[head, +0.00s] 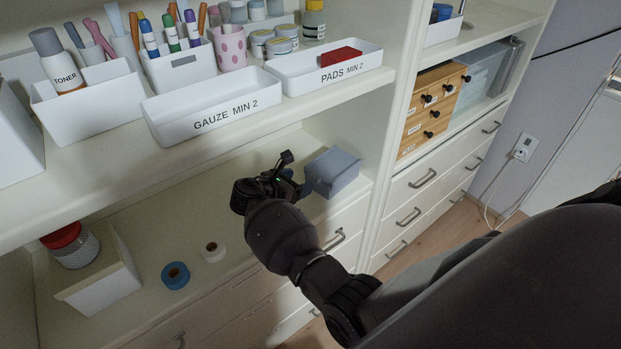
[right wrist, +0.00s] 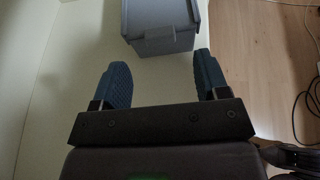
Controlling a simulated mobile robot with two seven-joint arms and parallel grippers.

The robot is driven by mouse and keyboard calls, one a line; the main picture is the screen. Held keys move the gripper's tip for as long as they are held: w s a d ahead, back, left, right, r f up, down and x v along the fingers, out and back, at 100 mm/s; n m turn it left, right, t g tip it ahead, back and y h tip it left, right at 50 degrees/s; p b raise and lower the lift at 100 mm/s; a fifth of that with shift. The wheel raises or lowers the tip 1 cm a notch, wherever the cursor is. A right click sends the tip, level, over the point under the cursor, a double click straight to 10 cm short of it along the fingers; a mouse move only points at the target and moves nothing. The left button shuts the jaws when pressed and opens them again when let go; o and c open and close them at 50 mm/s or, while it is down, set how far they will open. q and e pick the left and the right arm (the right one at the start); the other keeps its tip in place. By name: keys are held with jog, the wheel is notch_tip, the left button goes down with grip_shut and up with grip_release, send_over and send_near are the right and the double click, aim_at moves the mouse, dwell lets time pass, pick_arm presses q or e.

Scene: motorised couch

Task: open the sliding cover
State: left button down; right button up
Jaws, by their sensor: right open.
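A grey-blue box (head: 332,172) stands on the lower shelf near its right end. In the right wrist view the grey box (right wrist: 163,18) is at the top, with a small tab-like grip (right wrist: 167,41) on its near side. Its top may be the sliding cover; I cannot tell for sure. My right gripper (head: 290,172) is just left of the box. In the right wrist view its fingers (right wrist: 162,78) are spread wide with nothing between them, and the tab lies just ahead, apart from them. My left gripper is not in view.
A blue tape roll (head: 175,275), a white roll (head: 213,252) and a white bin (head: 100,275) with a red-lidded jar (head: 72,245) stand left on the lower shelf. The upper shelf with the gauze tray (head: 210,108) overhangs. A divider (head: 385,120) stands right of the box.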

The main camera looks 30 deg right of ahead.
aim_at(313, 177)
jog(key=x, duration=0.5)
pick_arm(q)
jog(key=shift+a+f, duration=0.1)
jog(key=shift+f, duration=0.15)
pick_arm(e)
jog(key=shift+w+d+f, duration=0.15)
jog(key=shift+d+f, duration=0.1)
jog(key=shift+d, duration=0.3)
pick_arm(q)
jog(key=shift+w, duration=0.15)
pick_arm(e)
jog(key=shift+c, duration=0.3)
